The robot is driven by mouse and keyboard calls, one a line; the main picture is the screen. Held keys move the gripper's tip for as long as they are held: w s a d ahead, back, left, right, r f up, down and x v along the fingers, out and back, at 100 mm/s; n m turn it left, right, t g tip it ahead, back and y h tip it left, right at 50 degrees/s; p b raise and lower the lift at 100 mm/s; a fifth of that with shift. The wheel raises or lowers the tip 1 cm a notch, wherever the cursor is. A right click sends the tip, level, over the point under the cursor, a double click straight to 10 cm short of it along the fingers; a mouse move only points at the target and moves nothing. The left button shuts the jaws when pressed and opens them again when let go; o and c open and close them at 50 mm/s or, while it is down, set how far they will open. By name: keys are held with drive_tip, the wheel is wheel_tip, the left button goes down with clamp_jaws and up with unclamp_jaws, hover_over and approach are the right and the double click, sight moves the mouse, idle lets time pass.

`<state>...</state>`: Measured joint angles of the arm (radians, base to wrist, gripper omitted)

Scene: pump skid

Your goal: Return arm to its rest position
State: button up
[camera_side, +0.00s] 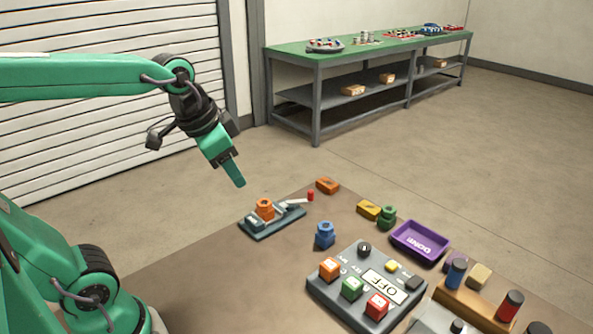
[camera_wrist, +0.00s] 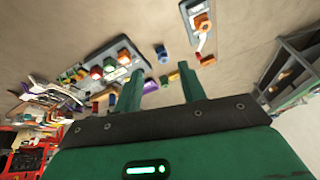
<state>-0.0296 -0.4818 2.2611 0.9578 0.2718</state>
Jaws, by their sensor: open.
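My gripper (camera_side: 238,180) hangs in the air above and behind the small valve plate on the table, with nothing between its fingers. In the side view the fingers overlap and look like one. In the wrist view the gripper (camera_wrist: 166,90) shows two green fingers standing apart, with the table items beyond them. My green arm reaches in from the left edge of the side view, with the wrist bent downward. The gripper touches nothing that I can see.
On the table are a dark plate (camera_side: 277,229) with an orange valve, a blue fitting (camera_side: 325,236), a button panel (camera_side: 345,283) reading OFF, a purple tray (camera_side: 420,243) and a wooden rack (camera_side: 478,306). A green workbench (camera_side: 330,58) stands behind. The floor between is clear.

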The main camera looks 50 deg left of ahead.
drive_tip(key=s+f+n+t, duration=0.1)
drive_tip(key=s+f+n, duration=0.1)
drive_tip(key=s, duration=0.4)
drive_tip(key=shift+d+f+n, duration=0.4)
drive_tip(key=shift+f, duration=0.05)
drive_tip(key=shift+s, duration=0.1)
idle(0.5)
